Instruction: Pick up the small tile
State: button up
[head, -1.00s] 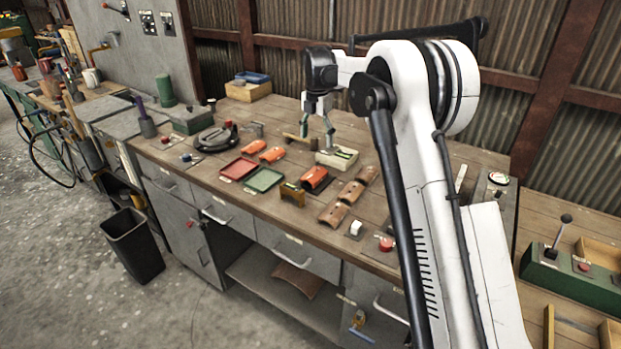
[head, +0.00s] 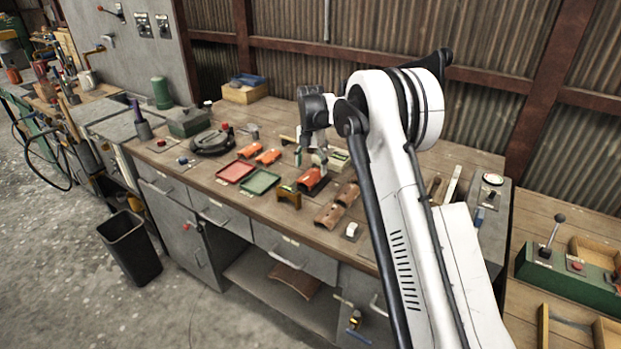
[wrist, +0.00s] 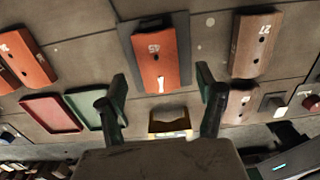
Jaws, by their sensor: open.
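Several curved tiles lie on the workbench, and I cannot tell for sure which one is the small tile. An orange tile (head: 311,180) with a white number lies on a dark plate; it also shows in the wrist view (wrist: 155,58). My gripper (head: 311,163) is open and empty above and just behind this tile in the head view. In the wrist view my fingers (wrist: 162,88) stand either side of its near end, apart from it. Two smaller-looking orange tiles (head: 268,157) lie behind the trays. Brown tiles (head: 329,215) lie to the right, one marked 27 (wrist: 255,45).
A red tray (head: 235,171) and a green tray (head: 259,182) lie left of the numbered orange tile. A yellow-brown stand (head: 289,196) is in front of it. A pale box (head: 338,160) stands behind. A small white block (head: 351,230) is near the front edge.

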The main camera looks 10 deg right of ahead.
aim_at(311, 175)
notch_tip(311, 175, down, 4)
jog(key=shift+w+f+p, duration=0.1)
jog(key=shift+f+p, duration=0.15)
jog(key=shift+p, duration=0.1)
jog(key=shift+c, duration=0.5)
jog(key=c, duration=1.2)
jog(key=shift+r, duration=0.15)
